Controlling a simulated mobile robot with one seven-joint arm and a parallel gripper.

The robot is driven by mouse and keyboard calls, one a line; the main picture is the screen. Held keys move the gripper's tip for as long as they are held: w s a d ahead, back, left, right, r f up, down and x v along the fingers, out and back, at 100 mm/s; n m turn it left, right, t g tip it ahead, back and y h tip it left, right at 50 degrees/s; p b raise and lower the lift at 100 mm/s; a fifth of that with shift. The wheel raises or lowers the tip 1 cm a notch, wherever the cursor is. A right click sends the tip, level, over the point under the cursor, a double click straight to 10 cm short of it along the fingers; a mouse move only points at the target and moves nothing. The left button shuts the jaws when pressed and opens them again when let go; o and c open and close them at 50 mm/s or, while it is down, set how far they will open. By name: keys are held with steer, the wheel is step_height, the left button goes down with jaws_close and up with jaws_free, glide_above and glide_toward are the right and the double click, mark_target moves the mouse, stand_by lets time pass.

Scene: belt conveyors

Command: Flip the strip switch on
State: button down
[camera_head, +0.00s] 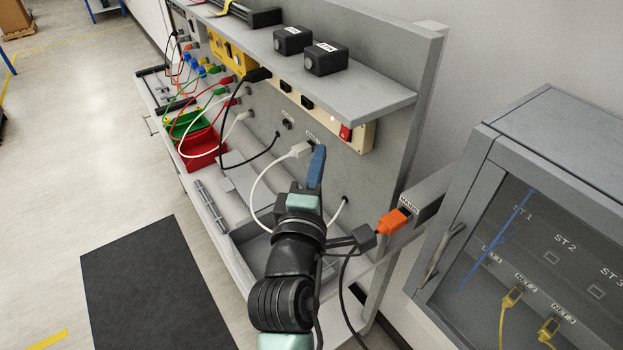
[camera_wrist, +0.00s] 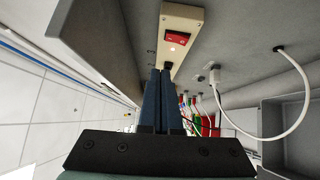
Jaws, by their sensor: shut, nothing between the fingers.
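The power strip (camera_head: 295,93) is a long beige bar fixed under the shelf on the grey back panel. Its red rocker switch (camera_head: 345,132) sits at the near right end. The strip also shows in the wrist view (camera_wrist: 183,15), with the red switch (camera_wrist: 181,38) above my fingertips in the picture. My gripper (camera_head: 317,150) is shut and empty, its blue fingers pointing up below and left of the switch. In the wrist view my fingertips (camera_wrist: 160,72) overlap the strip's outlet area, short of the switch. I cannot tell whether they touch the strip.
The shelf (camera_head: 390,97) juts out above the strip and carries two black boxes (camera_head: 325,58). A white plug (camera_head: 299,150) with a looping cable is just left of my gripper. An orange plug (camera_head: 393,221) is at the lower right. Red (camera_head: 203,152) and green bins stand left.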

steer(key=s, duration=0.2)
steer(key=s+a, duration=0.1)
steer(key=s, duration=0.1)
steer(key=shift+r+b, duration=0.25)
steer(key=shift+b, duration=0.1)
steer(key=shift+a+r, duration=0.1)
steer(key=r+m, duration=0.1)
steer(key=r, duration=0.1)
steer(key=r+m+t, duration=0.1)
steer(key=r, duration=0.1)
steer(key=r+m, duration=0.1)
steer(key=r, duration=0.2)
steer(key=shift+d+t, duration=0.3)
steer(key=s+r+m+t+y, duration=0.1)
steer(key=s+r+m+t, duration=0.2)
steer(key=r, duration=1.1)
steer(key=s+r+m+t+y, duration=0.1)
steer(key=s+r+m+t, duration=0.3)
steer(key=s+r+m, duration=0.6)
step_height(320, 180, up, 5)
steer(key=shift+s+r+m+t+y, duration=0.1)
steer(key=shift+s+m+t+y, duration=0.2)
steer(key=shift+y, duration=0.1)
steer(key=shift+d, duration=0.1)
